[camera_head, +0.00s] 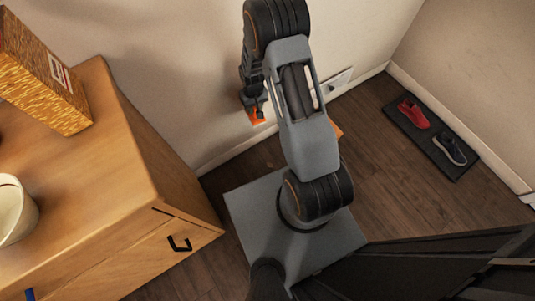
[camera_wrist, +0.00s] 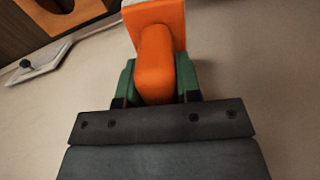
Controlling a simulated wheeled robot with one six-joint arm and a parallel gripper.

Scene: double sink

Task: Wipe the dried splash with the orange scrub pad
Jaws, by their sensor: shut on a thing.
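The orange scrub pad (camera_wrist: 158,58) is held between the green-lined fingers of my gripper (camera_wrist: 157,85) in the wrist view. Its flat orange head faces the pale wall. In the head view, a bit of the orange pad (camera_head: 257,116) shows at the end of my gripper (camera_head: 254,104), close to the wall left of my arm. I cannot tell whether the pad touches the wall. I cannot make out the dried splash in either view.
A wooden cabinet (camera_head: 105,200) stands at left with a patterned box (camera_head: 40,75) and a pale cup (camera_head: 14,210) on it. A dark mat (camera_head: 462,168) with a red shoe (camera_head: 413,113) and a dark shoe (camera_head: 449,149) lies at right. A plate with a knob (camera_wrist: 40,66) is on the wall.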

